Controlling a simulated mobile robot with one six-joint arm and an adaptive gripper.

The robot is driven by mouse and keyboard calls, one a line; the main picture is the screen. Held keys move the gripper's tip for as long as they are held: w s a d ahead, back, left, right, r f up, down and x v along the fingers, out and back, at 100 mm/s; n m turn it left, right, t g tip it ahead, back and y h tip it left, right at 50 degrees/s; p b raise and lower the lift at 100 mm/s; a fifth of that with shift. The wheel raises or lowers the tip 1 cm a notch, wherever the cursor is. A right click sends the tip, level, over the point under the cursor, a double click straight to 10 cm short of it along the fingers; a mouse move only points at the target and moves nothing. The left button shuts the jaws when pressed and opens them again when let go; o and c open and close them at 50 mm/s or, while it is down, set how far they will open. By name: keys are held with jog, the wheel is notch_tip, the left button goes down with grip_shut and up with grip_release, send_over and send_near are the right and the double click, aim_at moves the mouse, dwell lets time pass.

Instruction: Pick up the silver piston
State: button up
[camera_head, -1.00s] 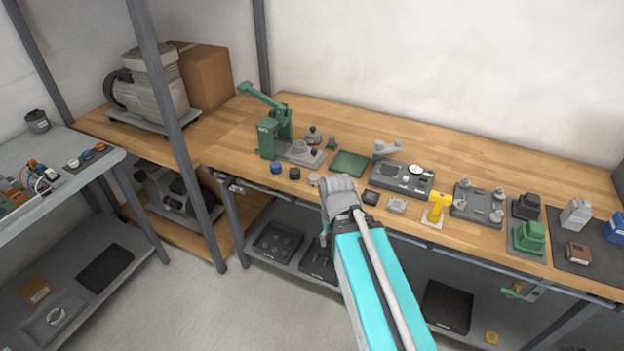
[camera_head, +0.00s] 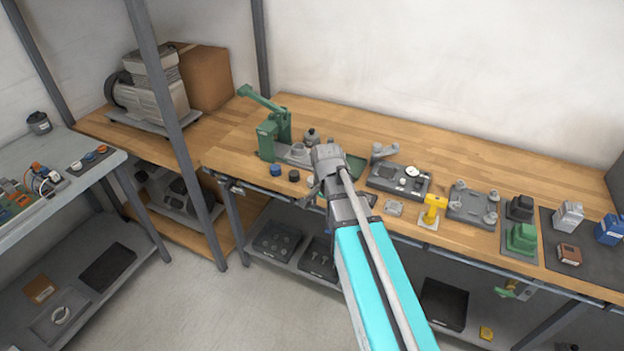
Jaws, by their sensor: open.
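I cannot tell for certain which piece is the silver piston. A small silver-grey piece with a dark top (camera_head: 312,137) stands on the bench behind the green press's base. Other silver pieces (camera_head: 491,218) stand on a dark grey fixture plate (camera_head: 470,206) to the right. My gripper (camera_head: 315,191) is at the bench's front edge, beside and below my grey wrist, and looks small and partly hidden. It is open, with nothing visible in it. My wrist covers part of the bench just right of the press.
The green lever press (camera_head: 268,142) stands left of my wrist, with blue (camera_head: 276,170) and black caps (camera_head: 294,176) in front. A green tray (camera_head: 356,166) is partly hidden behind my arm. A gauge plate (camera_head: 399,181) and yellow part (camera_head: 432,212) stand right. The bench's back strip is clear.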

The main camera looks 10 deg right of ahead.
jog(key=w+r+m+p, duration=0.4)
jog(key=w+m, duration=0.5)
jog(key=w, duration=0.1)
notch_tip(320, 180, up, 3)
jog(key=m+p, duration=0.3)
jog(key=m, duration=0.7)
send_over(313, 179)
jog(key=shift+a+r, duration=0.2)
jog(key=shift+a, duration=0.15)
jog(key=shift+f, duration=0.1)
notch_tip(313, 179, down, 8)
jog(key=b, duration=0.8)
jog(key=shift+f+b, duration=0.25)
jog(key=shift+b, duration=0.15)
jog(key=shift+f, duration=0.1)
jog(key=f+b, duration=0.3)
jog(key=shift+s+d, duration=0.1)
jog(key=shift+d, duration=0.25)
jog(key=shift+f+b, duration=1)
jog(key=shift+b, duration=0.1)
